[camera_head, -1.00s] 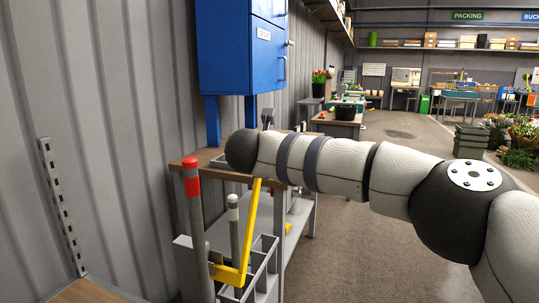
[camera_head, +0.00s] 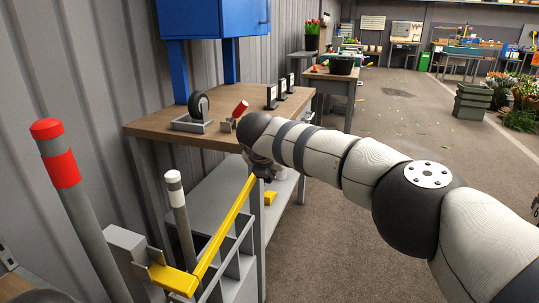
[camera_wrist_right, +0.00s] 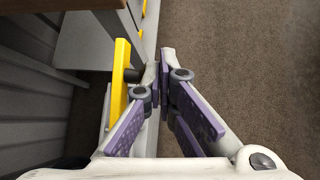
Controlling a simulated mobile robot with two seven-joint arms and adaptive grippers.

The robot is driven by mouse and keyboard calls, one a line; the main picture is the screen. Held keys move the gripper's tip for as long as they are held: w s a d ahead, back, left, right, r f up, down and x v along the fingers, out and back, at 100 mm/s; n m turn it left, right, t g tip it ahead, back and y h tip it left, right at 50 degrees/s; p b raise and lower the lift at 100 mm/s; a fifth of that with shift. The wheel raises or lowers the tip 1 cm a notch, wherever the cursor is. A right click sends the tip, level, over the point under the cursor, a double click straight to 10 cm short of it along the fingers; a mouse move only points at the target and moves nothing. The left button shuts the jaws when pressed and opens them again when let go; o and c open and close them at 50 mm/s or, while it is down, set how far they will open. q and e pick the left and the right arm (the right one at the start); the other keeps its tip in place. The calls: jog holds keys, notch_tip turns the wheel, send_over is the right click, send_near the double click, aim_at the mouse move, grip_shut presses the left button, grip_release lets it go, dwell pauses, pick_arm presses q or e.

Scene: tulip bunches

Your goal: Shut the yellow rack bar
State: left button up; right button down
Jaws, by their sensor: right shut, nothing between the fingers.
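The yellow rack bar (camera_head: 225,230) slopes up and away from a yellow bracket (camera_head: 172,279) on the grey rack's near end, above the rack's open slots. Its far end is by my right gripper (camera_head: 265,172), which is small and partly hidden by my wrist in the head view. In the right wrist view the bar (camera_wrist_right: 119,80) stands just left of my right gripper (camera_wrist_right: 162,52). The fingers are together with nothing between them. I cannot tell whether the left finger touches the bar. My left gripper is out of view.
A grey post with red bands (camera_head: 57,165) and a white-topped post (camera_head: 178,205) stand by the rack. A wooden bench (camera_head: 165,125) behind holds a wheel (camera_head: 199,106) and a red-ended cylinder (camera_head: 240,108). Open floor (camera_head: 340,245) lies to the right.

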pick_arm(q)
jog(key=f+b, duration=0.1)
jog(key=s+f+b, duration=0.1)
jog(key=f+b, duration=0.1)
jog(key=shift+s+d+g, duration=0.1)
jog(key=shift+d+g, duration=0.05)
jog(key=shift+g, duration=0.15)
pick_arm(e)
notch_tip(320, 180, down, 6)
jog(key=w, duration=0.1)
jog(key=shift+d+f, duration=0.2)
jog(key=shift+d, duration=0.1)
jog(key=shift+f, duration=0.1)
